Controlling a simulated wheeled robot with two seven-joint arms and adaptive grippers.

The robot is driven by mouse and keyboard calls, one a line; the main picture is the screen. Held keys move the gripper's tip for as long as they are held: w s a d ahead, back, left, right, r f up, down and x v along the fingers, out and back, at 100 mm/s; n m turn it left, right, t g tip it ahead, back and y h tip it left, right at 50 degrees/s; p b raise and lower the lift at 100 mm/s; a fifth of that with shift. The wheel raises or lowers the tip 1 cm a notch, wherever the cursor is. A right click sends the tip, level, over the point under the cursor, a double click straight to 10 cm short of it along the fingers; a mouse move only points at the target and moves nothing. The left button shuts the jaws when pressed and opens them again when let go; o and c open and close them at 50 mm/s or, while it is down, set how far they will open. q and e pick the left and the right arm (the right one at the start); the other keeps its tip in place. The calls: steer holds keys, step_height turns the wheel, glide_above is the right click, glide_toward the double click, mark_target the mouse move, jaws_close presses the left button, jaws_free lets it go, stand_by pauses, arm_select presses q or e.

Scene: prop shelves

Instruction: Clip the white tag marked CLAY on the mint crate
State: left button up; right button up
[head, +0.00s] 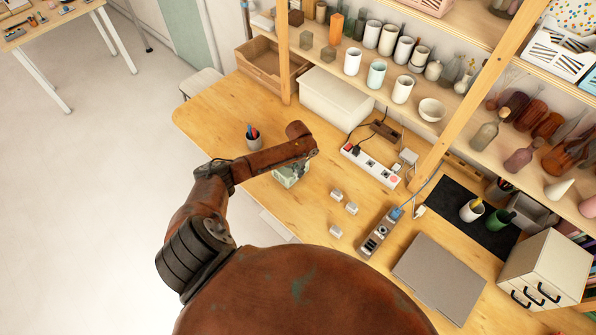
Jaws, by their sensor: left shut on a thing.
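The small mint crate (291,177) stands on the wooden table, partly covered by my left arm. My left gripper (293,165) is at the crate, mostly hidden under the end of the arm. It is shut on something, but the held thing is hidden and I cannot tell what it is. Small white tags lie on the table right of the crate: one nearer (336,194), one further right (351,208), one lower (336,231). Their markings are too small to read, so I cannot tell which is CLAY. My right gripper is not in view.
A pen cup (254,142) stands left of the crate. A white lidded box (337,99), a white power strip (371,167) and a grey power strip (377,236) are on the table. A closed grey laptop (440,277) lies at right. Shelves with cups run behind.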

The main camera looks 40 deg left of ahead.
arm_select(q)
steer(key=shift+f, duration=0.1)
stand_by(0.4)
steer(key=o, duration=0.8)
steer(key=shift+o, duration=0.2)
step_height(320, 180, up, 12)
stand_by(0.6)
